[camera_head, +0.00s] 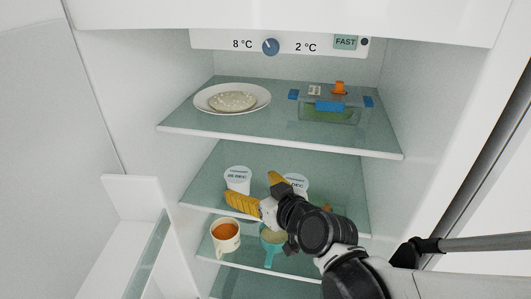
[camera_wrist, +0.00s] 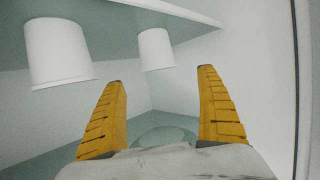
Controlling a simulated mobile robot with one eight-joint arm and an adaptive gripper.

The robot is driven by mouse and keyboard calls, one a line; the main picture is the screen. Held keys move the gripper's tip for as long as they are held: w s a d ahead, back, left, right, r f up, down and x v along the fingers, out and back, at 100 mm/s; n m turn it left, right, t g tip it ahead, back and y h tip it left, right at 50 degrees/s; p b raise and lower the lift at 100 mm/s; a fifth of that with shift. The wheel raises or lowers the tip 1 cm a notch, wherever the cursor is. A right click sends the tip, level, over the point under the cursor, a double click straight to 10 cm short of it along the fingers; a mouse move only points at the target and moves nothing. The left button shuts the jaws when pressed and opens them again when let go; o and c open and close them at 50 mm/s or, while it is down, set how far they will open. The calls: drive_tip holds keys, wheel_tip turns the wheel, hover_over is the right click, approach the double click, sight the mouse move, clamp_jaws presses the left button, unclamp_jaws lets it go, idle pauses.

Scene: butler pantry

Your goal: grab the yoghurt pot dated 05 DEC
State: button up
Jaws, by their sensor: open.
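Two white yoghurt pots stand on the middle glass shelf of the fridge. The left pot (camera_head: 238,178) has a lid label ending in DEC, but its digits are too small to read surely. The right pot (camera_head: 298,184) also shows DEC, and is partly hidden by my gripper (camera_head: 259,190). My gripper is open and empty, its yellow fingers at the front of the left pot. In the wrist view the shelf lies at the top and my gripper (camera_wrist: 160,75) has one pot (camera_wrist: 156,49) beyond and between its fingertips. A larger, nearer pot (camera_wrist: 57,52) is at the left.
The upper shelf (camera_head: 180,124) holds a plate (camera_head: 204,109) of pale food and a clear box (camera_head: 345,116) with blue clips. Below are a mug (camera_head: 225,243) of orange drink and a teal vessel (camera_head: 271,245). The right fridge wall (camera_head: 430,120) is close to my arm.

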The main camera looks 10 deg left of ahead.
sight(242, 179)
drive_tip(key=x, duration=0.9)
drive_tip(key=shift+w+f, duration=0.1)
drive_tip(key=shift+w, duration=0.1)
drive_tip(key=shift+s+d, duration=0.1)
drive_tip(key=c, duration=1.4)
